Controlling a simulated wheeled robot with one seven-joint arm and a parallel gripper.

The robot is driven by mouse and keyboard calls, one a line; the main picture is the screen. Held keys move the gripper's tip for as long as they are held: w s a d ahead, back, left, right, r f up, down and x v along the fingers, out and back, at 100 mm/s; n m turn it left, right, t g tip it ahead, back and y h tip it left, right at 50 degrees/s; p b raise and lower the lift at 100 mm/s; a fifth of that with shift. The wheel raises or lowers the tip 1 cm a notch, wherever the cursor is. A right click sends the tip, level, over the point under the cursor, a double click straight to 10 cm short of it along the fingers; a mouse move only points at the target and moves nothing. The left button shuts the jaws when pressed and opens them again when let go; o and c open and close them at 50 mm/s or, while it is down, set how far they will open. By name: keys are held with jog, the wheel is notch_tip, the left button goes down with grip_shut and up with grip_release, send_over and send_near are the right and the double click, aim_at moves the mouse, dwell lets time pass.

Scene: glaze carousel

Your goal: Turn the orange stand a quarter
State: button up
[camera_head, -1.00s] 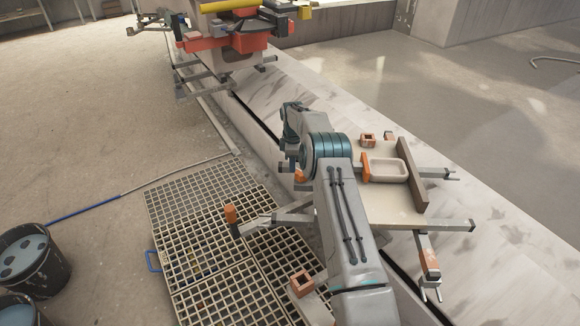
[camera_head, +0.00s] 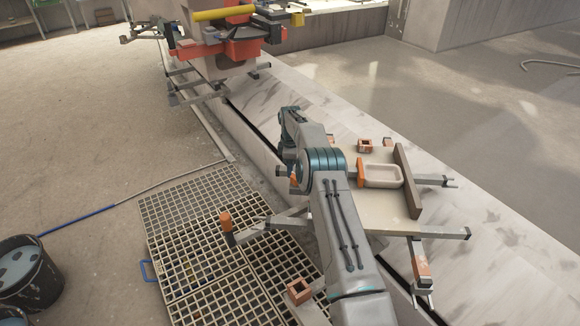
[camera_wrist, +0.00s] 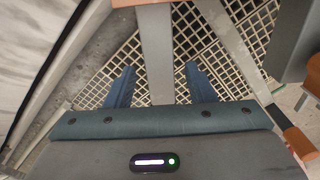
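The near stand, with orange parts on its grey arms, carries a pale board (camera_head: 390,212) beside the rail. One arm ends in an upright orange grip (camera_head: 226,221) over the floor grating. Another, at lower right, has an orange sleeve (camera_head: 421,264). In the wrist view my gripper (camera_wrist: 160,82) is open, its two blue fingers apart with a grey bar (camera_wrist: 157,45) between them. I cannot tell whether the fingers touch the bar. An orange edge (camera_wrist: 128,3) shows at the top there. In the head view my arm hides the gripper and part of the stand.
Another stand with a red-orange body (camera_head: 235,48) is farther along the rail. Floor grating (camera_head: 185,255) lies left of my arm, with a dark bucket (camera_head: 28,278) beyond. Open floor is at upper left.

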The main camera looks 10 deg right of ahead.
jog(key=shift+a, duration=0.15)
jog(key=shift+r, duration=0.4)
notch_tip(320, 180, up, 13)
jog(key=p, duration=0.3)
